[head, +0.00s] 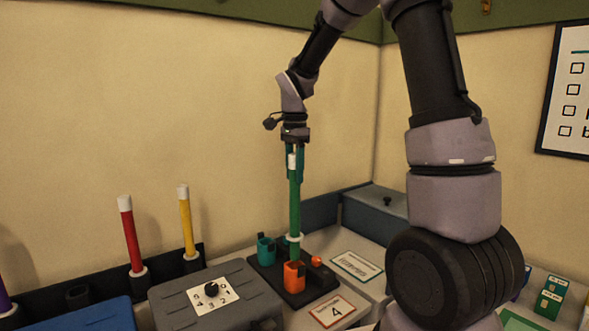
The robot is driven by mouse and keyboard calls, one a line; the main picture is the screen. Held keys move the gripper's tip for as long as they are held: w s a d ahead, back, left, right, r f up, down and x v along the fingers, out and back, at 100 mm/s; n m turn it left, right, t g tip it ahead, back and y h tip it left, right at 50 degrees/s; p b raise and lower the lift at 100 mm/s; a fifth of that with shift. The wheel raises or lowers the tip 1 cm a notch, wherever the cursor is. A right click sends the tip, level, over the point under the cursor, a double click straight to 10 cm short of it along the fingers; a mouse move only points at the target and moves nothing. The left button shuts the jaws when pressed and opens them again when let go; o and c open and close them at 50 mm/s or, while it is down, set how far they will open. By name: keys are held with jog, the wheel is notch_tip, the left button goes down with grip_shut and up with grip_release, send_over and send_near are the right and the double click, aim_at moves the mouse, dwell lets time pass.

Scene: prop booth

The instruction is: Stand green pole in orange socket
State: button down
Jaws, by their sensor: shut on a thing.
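The green pole (295,208) is upright, with a white cap near its top. My gripper (295,163) is shut on its upper end. The orange socket (293,278) stands on a black base plate, below the pole in the head view. The pole's lower end meets the socket's rim in the picture. I cannot tell whether it is inside the socket, just above it or behind it. A white ring (288,238) shows around or behind the lower pole.
A teal socket (265,248) and an orange ball (316,261) are on the black base (321,283). A red pole (129,232) and a yellow pole (186,220) stand at left. A grey box with a dial (170,312) and a card marked 4 (332,311) are nearby.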

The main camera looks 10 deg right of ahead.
aim_at(294, 198)
jog(key=shift+f, duration=0.1)
dwell(0.8)
notch_tip(294, 198, down, 8)
dwell(1.7)
jog(key=shift+c, duration=1.7)
grip_release()
notch_tip(294, 198, up, 10)
jog(key=shift+r, duration=0.4)
